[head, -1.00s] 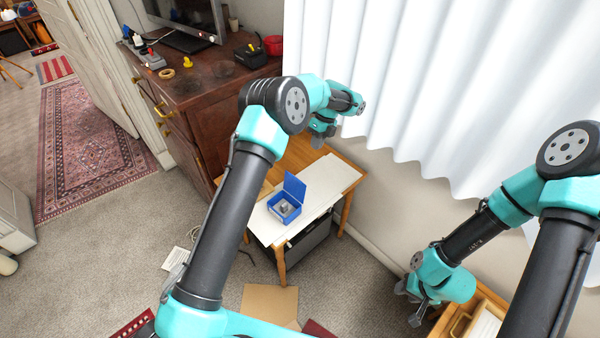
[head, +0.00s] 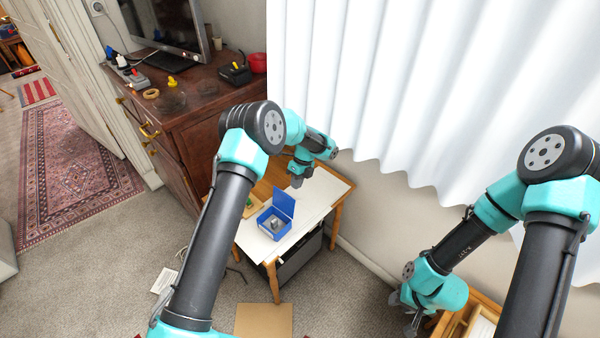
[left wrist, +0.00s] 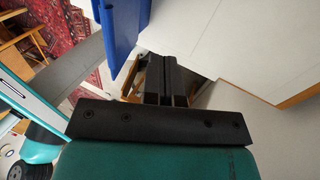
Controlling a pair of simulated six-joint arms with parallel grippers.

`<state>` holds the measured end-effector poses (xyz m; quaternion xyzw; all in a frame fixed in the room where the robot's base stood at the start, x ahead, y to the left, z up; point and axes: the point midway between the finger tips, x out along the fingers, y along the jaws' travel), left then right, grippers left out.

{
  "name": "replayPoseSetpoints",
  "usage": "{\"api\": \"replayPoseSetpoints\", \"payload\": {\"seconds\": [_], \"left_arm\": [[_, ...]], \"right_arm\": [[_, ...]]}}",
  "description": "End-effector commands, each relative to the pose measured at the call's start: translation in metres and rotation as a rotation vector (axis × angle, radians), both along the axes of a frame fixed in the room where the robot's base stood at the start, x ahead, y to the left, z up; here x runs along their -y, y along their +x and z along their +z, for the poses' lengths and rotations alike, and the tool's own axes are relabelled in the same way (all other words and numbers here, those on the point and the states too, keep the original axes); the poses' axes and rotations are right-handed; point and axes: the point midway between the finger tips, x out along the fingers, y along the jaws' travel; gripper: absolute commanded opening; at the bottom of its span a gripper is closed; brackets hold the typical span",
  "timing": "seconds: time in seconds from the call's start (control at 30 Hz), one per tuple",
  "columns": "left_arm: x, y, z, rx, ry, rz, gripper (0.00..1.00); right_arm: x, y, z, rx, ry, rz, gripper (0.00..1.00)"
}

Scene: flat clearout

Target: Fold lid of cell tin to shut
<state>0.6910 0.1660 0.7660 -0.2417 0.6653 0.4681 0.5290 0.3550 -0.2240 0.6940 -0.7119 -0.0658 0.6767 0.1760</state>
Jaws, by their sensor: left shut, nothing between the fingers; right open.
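The cell tin (head: 273,222) is a small blue box on the white top of a small wooden table. Its blue lid (head: 284,203) stands up, open, on the far side of the box. A grey item (head: 275,223) lies inside the tin. My left gripper (head: 296,181) is shut and empty, just behind and above the lid, apart from it in the head view. In the left wrist view the shut fingers (left wrist: 166,80) point down beside the blue lid (left wrist: 122,28). My right gripper (head: 410,322) is open and low at the right, far from the tin.
The white table top (head: 318,196) is clear to the right of the tin. A small tray with a green thing (head: 249,203) lies left of the tin, partly behind my left arm. A brown dresser (head: 190,115) and a white curtain (head: 390,80) stand behind.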

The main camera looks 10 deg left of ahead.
Motion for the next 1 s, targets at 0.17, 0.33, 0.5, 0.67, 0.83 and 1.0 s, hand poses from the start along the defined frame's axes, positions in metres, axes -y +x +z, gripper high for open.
{"api": "replayPoseSetpoints", "payload": {"seconds": [0.17,0.33,0.5,0.67,0.83,1.0], "left_arm": [[-0.01,-0.016,0.004,0.005,-0.001,0.001,0.0],[-0.015,-0.027,0.003,0.006,-0.002,0.001,0.0],[-0.016,-0.029,0.003,0.006,-0.001,0.002,0.0],[-0.016,-0.029,0.003,0.006,-0.001,0.002,0.0],[-0.015,-0.029,0.003,0.009,-0.003,-0.002,0.0],[-0.007,-0.029,0.004,0.025,-0.013,-0.016,0.0]], "right_arm": [[0.0,0.0,0.0,0.0,0.0,0.0,0.43],[0.0,0.0,0.0,0.0,0.0,0.0,0.43],[0.0,0.0,0.0,0.0,0.0,0.0,0.43],[0.0,0.0,0.0,0.0,0.0,0.0,0.43],[0.0,0.0,0.0,0.0,0.0,0.0,0.43],[0.0,0.0,0.0,0.0,0.0,0.0,0.43]]}}
